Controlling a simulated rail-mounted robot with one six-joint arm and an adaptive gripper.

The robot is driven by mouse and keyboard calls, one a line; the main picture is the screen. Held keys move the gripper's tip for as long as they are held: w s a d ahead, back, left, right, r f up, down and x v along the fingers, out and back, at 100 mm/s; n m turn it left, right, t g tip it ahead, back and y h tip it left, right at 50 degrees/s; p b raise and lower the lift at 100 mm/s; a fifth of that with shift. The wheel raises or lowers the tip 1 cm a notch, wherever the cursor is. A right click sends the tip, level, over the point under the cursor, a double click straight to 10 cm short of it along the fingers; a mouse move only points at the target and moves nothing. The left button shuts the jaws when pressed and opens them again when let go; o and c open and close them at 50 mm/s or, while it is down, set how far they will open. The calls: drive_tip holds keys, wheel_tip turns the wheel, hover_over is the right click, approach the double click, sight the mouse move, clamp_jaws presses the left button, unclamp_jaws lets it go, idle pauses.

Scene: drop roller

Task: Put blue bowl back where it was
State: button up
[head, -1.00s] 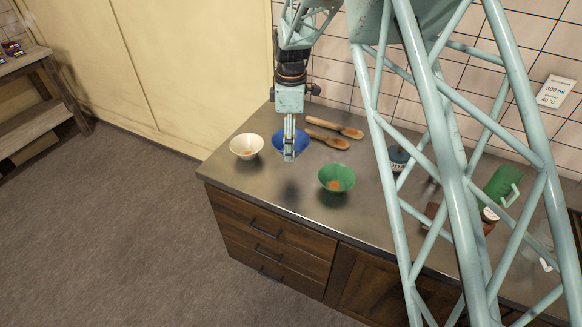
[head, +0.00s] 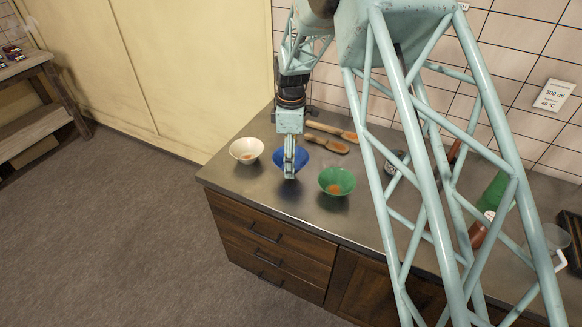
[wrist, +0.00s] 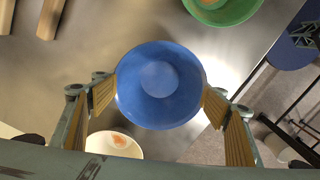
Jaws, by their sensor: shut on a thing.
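The blue bowl (head: 281,155) is between the white bowl (head: 246,150) and the green bowl (head: 337,182) at the counter's near side. My gripper (head: 289,176) is shut on it; in the wrist view the two padded fingers (wrist: 160,97) press on opposite sides of the blue bowl (wrist: 160,85). The bowl looks empty and upright. It is at or just above the counter top; I cannot tell whether it touches. My fingers hide part of it in the head view.
Two wooden spoons (head: 327,145) lie behind the bowls. The green and white bowls each hold something orange. A green bottle (head: 492,192) and other items stand to the right, partly behind my arm's lattice. The counter (head: 232,178) is bare at its front left.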

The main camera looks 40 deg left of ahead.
drive_tip(key=shift+f, duration=1.7)
drive_tip(key=shift+f, duration=0.1)
drive_tip(key=o, duration=1)
wheel_tip(320, 180, up, 12)
